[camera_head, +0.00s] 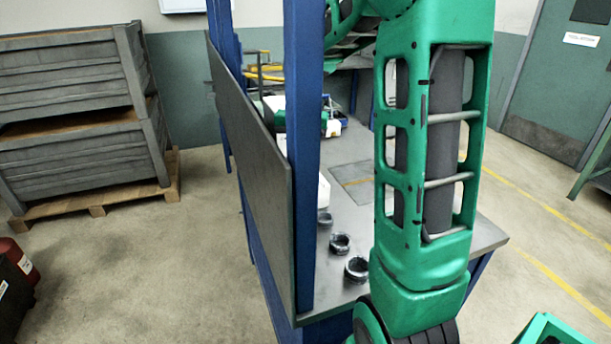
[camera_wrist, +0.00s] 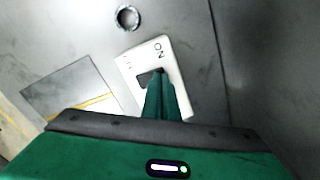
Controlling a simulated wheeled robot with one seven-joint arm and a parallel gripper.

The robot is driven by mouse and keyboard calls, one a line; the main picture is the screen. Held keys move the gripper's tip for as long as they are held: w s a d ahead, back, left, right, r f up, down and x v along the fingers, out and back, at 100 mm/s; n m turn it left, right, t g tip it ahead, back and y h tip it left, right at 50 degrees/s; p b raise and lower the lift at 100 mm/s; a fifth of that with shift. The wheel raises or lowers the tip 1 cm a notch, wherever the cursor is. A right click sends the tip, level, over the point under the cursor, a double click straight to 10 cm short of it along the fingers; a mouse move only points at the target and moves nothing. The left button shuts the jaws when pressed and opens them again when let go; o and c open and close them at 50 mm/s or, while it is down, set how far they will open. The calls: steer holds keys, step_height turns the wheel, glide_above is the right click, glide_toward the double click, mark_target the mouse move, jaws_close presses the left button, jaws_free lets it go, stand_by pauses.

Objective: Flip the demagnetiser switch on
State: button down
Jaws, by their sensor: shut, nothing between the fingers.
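The demagnetiser (camera_wrist: 173,59) is a white box on the grey table in the wrist view, with the letters "ON" at its far end. A dark switch recess (camera_wrist: 144,79) shows on its top, partly covered by my fingers. My gripper (camera_wrist: 159,74) is shut and empty, with its green fingertips over the box beside the dark recess. I cannot tell whether the tips touch the switch, or which way the switch is set. In the head view a white piece, likely the same box (camera_head: 323,190), shows beside a blue post; my gripper cannot be made out there.
Several dark rings stand on the table (camera_head: 480,235), one at the front (camera_head: 356,268). A single ring (camera_wrist: 128,17) lies beyond the box in the wrist view. A dark plate with a yellow line (camera_wrist: 65,90) lies to its left. A blue post (camera_head: 303,150) and grey panel (camera_head: 250,160) border the table.

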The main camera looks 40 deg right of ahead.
steer(key=shift+f, duration=0.25)
step_height(320, 180, up, 7)
stand_by(1.1)
stand_by(0.5)
